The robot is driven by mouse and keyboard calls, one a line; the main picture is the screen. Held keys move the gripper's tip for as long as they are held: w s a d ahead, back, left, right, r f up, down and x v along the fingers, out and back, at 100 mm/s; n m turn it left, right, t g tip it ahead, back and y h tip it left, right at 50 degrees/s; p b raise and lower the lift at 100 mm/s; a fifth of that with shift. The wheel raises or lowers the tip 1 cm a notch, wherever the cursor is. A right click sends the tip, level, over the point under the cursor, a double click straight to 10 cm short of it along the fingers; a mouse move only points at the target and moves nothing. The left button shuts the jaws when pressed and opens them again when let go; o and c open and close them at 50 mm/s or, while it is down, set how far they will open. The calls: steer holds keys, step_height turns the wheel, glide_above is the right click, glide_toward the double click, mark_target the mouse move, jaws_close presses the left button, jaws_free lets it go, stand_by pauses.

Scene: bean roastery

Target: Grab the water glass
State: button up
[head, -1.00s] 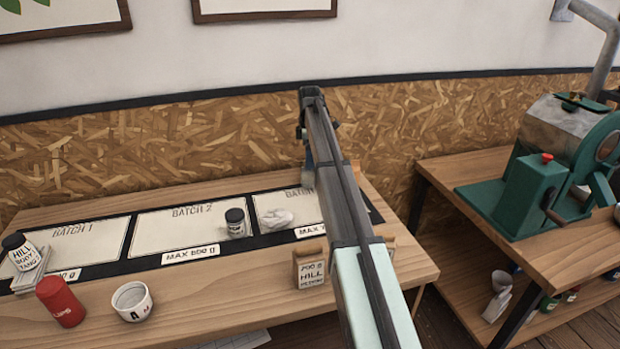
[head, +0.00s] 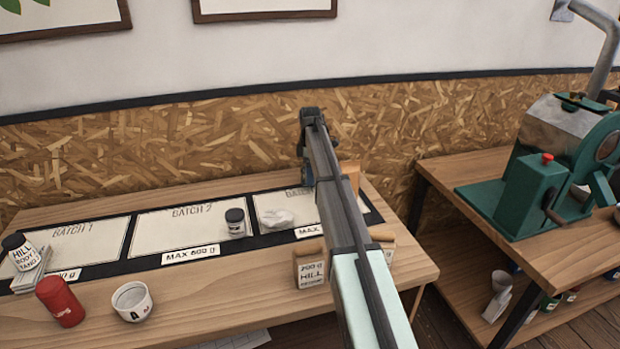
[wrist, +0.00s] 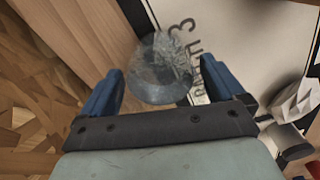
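The water glass (wrist: 160,72) is clear and shows in the wrist view between and just beyond the blue fingers of my gripper (wrist: 162,88). It stands by the edge of the white Batch 3 panel (wrist: 225,30). The fingers are spread apart, one to each side of the glass. I cannot tell whether either touches it. In the head view my gripper (head: 308,172) is mostly behind my own arm, over the right part of the table, and the glass is hidden there.
On the wooden table (head: 225,275) are a black-lidded jar (head: 235,222), a crumpled white item (head: 276,217), a labelled block (head: 311,270), a white cup (head: 132,301), a red can (head: 60,301) and a white bottle (head: 20,251). A green roaster (head: 540,195) stands on the right table.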

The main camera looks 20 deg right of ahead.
steer(key=c, duration=1.2)
steer(key=shift+o, duration=0.2)
steer(key=shift+r, duration=0.1)
